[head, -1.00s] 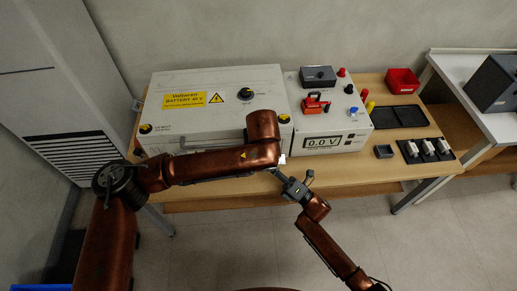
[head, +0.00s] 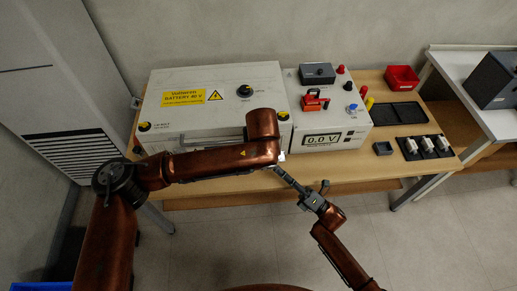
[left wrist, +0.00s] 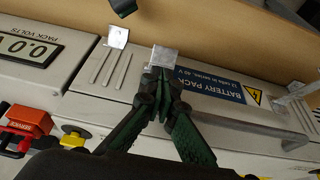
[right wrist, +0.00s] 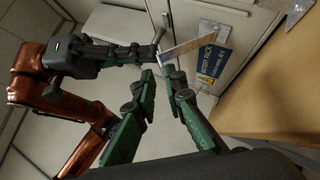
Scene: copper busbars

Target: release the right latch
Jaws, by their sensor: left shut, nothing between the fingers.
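The white battery box (head: 215,88) stands on the wooden bench. A silver latch tab (left wrist: 165,57) sits on its front edge near the voltage display; it also shows in the right wrist view (right wrist: 190,45). My left gripper (left wrist: 157,73) is shut with its tips at that tab; I cannot tell whether they touch it. In the head view my own arm hides it. A second silver latch (left wrist: 292,93) is farther along the edge. My right gripper (right wrist: 161,75) is open and empty in front of the box; it also shows in the head view (head: 302,180).
A grey handle bar (left wrist: 255,131) runs along the box front. A meter unit with a 0.0 V display (head: 322,139) adjoins the box, with a red service plug (head: 315,103). A red bin (head: 402,78), a black tray (head: 397,111) and white switches (head: 428,146) lie to the right.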

